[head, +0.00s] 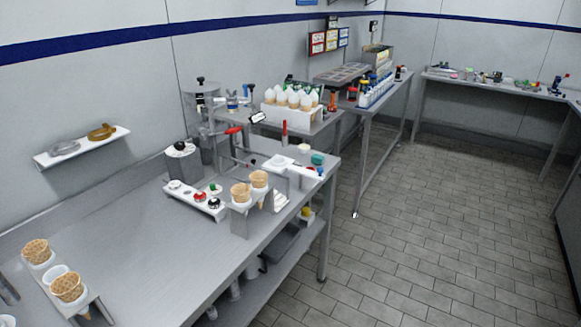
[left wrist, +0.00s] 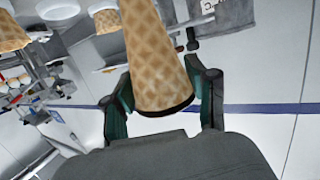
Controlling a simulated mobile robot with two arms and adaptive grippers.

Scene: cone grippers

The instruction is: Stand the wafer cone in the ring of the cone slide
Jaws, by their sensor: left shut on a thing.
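A wafer cone (left wrist: 155,50) fills the middle of the left wrist view, tan with a waffle pattern. My left gripper (left wrist: 160,85) is shut on it, a dark green finger on each side. The cone's dark-edged end points toward the palm; its other end runs out of the top of the picture. In the head view neither gripper shows. A holder (head: 95,299) at the lower left has two wafer cones and an empty white ring (head: 54,274) between them. I cannot tell for certain which fixture is the cone slide.
A metal stand (head: 240,222) near the table's front edge holds two more cones (head: 240,193). A white unit (head: 290,170) and a small panel with knobs (head: 196,200) stand nearby. A white rack of topped cones (head: 292,112) is farther back. The table's middle (head: 140,240) is clear.

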